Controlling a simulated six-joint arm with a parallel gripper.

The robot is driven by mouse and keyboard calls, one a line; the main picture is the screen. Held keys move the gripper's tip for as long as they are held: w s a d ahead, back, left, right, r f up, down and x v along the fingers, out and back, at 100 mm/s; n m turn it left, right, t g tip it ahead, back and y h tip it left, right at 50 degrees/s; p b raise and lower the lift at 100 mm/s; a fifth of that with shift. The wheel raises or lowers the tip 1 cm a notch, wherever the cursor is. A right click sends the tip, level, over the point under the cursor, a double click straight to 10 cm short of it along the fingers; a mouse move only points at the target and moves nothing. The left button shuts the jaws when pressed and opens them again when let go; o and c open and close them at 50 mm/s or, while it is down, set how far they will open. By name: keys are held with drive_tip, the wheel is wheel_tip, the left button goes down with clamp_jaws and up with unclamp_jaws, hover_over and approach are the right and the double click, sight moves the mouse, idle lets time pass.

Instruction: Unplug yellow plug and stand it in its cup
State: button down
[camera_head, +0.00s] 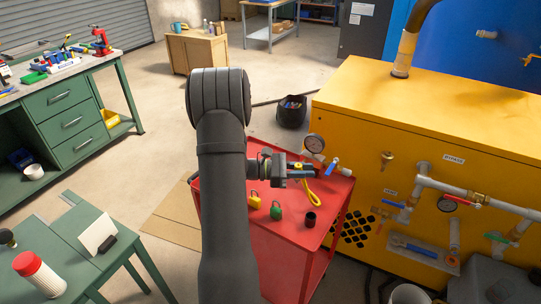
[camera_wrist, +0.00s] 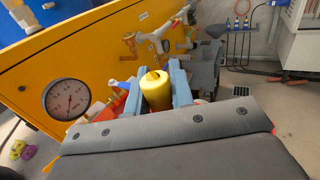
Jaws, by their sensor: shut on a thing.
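My gripper (camera_head: 303,172) is shut on the yellow plug (camera_wrist: 156,90), a yellow cylinder between the two blue-grey jaws in the wrist view. In the head view the jaws are above the red cart, close to the pressure gauge and blue-handled valve. The plug is mostly hidden there by the jaws, and I cannot tell whether it is still seated in a fitting. A yellow loop (camera_head: 314,194) hangs just below the jaws. A small black cup (camera_head: 310,219) stands on the red cart top, below and slightly right of my gripper.
A yellow padlock (camera_head: 255,201) and a green padlock (camera_head: 276,212) are on the red cart (camera_head: 290,233). The pressure gauge (camera_head: 315,143) and blue valve handle (camera_head: 333,166) are close beside my jaws. The yellow tank housing (camera_head: 385,150), with its pipes, bounds the right side.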

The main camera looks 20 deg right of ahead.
drive_tip(key=s+f+m+g+y, duration=0.1)
drive_tip(key=s+m+g+y, duration=0.1)
drive_tip(key=m+g, duration=0.1)
drive_tip(key=s+d+f+m+g+y, duration=0.1)
drive_tip(key=s+m+g+y, duration=0.1)
drive_tip(key=s+g+y, duration=0.1)
drive_tip(key=s+f+m+g+y, duration=0.2)
drive_tip(key=s+m+g+y, duration=0.1)
drive_tip(key=g, duration=0.1)
drive_tip(key=shift+s+d+m, duration=0.25)
drive_tip(key=shift+d+m, duration=0.05)
drive_tip(key=shift+d, duration=0.05)
drive_tip(key=shift+y, duration=0.4)
drive_tip(key=shift+f, duration=3.15)
drive_tip(key=shift+f, duration=0.9)
drive_tip(key=c, duration=1.2)
unclamp_jaws()
drive_tip(key=shift+s+a, duration=0.1)
